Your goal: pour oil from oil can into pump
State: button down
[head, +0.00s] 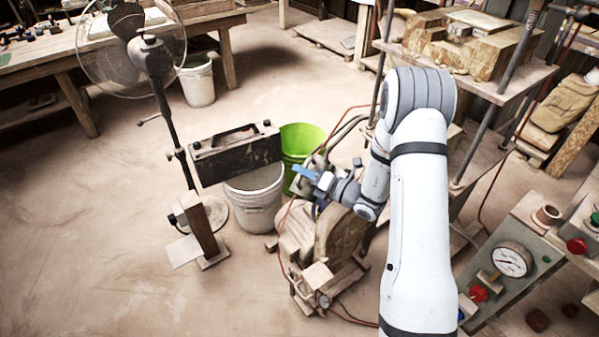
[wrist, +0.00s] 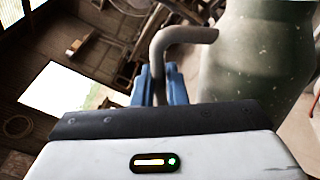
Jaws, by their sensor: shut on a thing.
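My gripper (head: 303,172) has blue fingers and is stretched out over the machine in the middle of the head view. In the wrist view my gripper (wrist: 157,86) is shut on a bent grey bar, which looks like the handle of the oil can (wrist: 258,60). The can's rounded grey-green body stands close to the right of the fingers; its spout is not visible. In the head view the can is hard to tell from the pipes behind my gripper. I cannot clearly make out the pump or its opening.
A green bucket (head: 303,140) and a white bucket (head: 254,200) stand left of my gripper. A dark toolbox (head: 237,155) shows above the white bucket. A standing fan (head: 150,60) is further left. A gauge panel (head: 512,260) is at right. The floor at left is clear.

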aim_at(309, 160)
jog(key=shift+r, duration=0.2)
jog(key=shift+w+d+r+m+p, duration=0.25)
jog(key=shift+w+r+m+p, duration=0.1)
jog(key=shift+p, duration=0.3)
jog(key=shift+r, duration=0.1)
dwell(0.5)
jog(key=shift+w+d+r+p, duration=0.2)
jog(key=shift+r+p, duration=0.15)
jog(key=shift+p, duration=0.25)
jog(key=shift+w+m, duration=0.1)
jog(key=shift+m, duration=0.15)
jog(key=shift+w+d+r, duration=0.1)
jog(key=shift+r, duration=0.1)
dwell(0.3)
jog(key=shift+w+d+r+m+p, duration=0.2)
jog(key=shift+w+r+m+p, duration=0.1)
jog(key=shift+p, duration=0.35)
jog(key=shift+r, duration=0.1)
dwell(0.5)
